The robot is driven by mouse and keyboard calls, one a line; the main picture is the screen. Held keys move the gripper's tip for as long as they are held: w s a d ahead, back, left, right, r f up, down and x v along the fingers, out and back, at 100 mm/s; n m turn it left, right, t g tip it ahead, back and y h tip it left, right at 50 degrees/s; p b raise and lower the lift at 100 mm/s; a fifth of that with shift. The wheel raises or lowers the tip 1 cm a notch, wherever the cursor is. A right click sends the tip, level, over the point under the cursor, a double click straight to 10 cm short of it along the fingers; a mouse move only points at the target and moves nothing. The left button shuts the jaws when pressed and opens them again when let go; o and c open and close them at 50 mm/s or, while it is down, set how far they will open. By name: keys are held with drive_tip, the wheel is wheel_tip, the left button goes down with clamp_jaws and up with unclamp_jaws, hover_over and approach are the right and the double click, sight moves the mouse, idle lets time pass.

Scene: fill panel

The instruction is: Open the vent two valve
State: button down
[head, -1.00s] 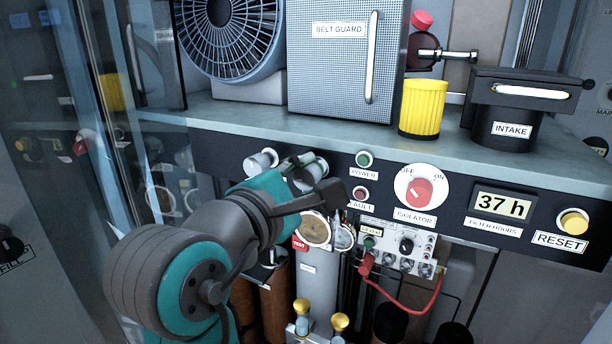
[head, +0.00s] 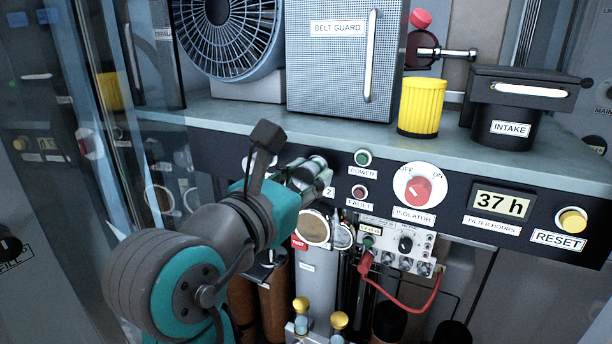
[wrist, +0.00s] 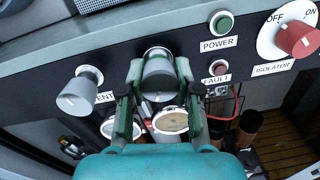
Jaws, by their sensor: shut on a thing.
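The vent two valve is a pale grey, cylindrical knob (wrist: 160,80) on the dark panel. In the wrist view it sits between the two fingers of my gripper (wrist: 160,74), which is shut on it. In the head view my gripper (head: 304,174) is at the right-hand knob of the pair, beside a label ending in "2" (head: 328,192). The fingers partly cover this knob there. A similar knob (wrist: 76,95) stands apart to the left, with a partly hidden "VENT" label. In the head view my wrist hides most of that left knob.
Right of the valve are the green power light (head: 363,157), the red fault light (head: 359,192) and the red isolator knob (head: 418,190). Below are a round gauge (head: 313,228) and a small box with a red cable (head: 405,300). The shelf edge runs above.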

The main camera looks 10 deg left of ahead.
drive_tip(key=shift+f+n, duration=0.1)
drive_tip(key=shift+n, duration=0.5)
drive_tip(key=c, duration=0.8)
unclamp_jaws()
drive_tip(key=shift+s, duration=0.1)
drive_tip(key=v, duration=1.1)
drive_tip(key=shift+s+a, duration=0.15)
drive_tip(key=shift+s, duration=0.25)
